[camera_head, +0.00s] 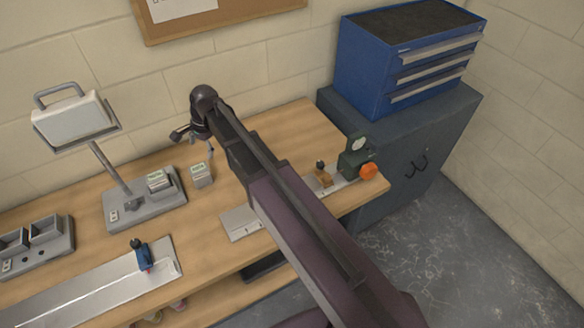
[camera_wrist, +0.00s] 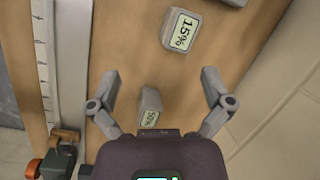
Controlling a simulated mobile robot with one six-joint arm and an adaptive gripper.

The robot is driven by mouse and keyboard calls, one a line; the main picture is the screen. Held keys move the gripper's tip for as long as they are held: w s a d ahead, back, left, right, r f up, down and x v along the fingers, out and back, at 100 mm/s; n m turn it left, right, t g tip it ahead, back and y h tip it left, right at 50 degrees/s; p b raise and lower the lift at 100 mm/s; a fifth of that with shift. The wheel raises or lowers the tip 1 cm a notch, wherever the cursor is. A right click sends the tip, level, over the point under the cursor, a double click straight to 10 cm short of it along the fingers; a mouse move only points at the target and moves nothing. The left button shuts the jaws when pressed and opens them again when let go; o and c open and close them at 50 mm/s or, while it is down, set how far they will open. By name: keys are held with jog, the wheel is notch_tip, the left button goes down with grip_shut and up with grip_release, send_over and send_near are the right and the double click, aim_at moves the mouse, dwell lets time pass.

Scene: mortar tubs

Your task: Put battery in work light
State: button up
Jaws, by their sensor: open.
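The work light (camera_head: 80,118) stands at the left of the bench on a grey base (camera_head: 122,212). A battery with a pale label (camera_head: 158,183) sits in that base; its label is unreadable. A loose battery (camera_head: 201,175) stands just right of the base; it appears to be the one marked 15% in the wrist view (camera_wrist: 181,30). Another battery (camera_wrist: 150,104), its label hard to read, lies between and below my fingers in the wrist view; my arm seems to hide it in the head view. My gripper (camera_wrist: 160,78) is open and empty; it also shows in the head view (camera_head: 192,136).
A grey two-slot dock (camera_head: 38,247) is at the far left. A metal rail with a blue stop (camera_head: 145,257) runs along the front. An orange-knobbed device (camera_head: 356,164) stands at the bench's right end. A blue toolbox (camera_head: 405,55) sits on a cabinet. A wall backs the bench.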

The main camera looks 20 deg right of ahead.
jog(key=s+d+n+h, duration=0.1)
jog(key=s+d+n, duration=0.4)
jog(key=d, duration=0.7)
jog(key=s+d+n+h, duration=0.2)
jog(key=s+d+n, duration=0.3)
jog(key=s+d, duration=0.5)
jog(key=d, duration=0.3)
jog(key=shift+d+f+n, duration=0.25)
jog(key=shift+f+n, duration=0.1)
jog(key=shift+n, duration=0.05)
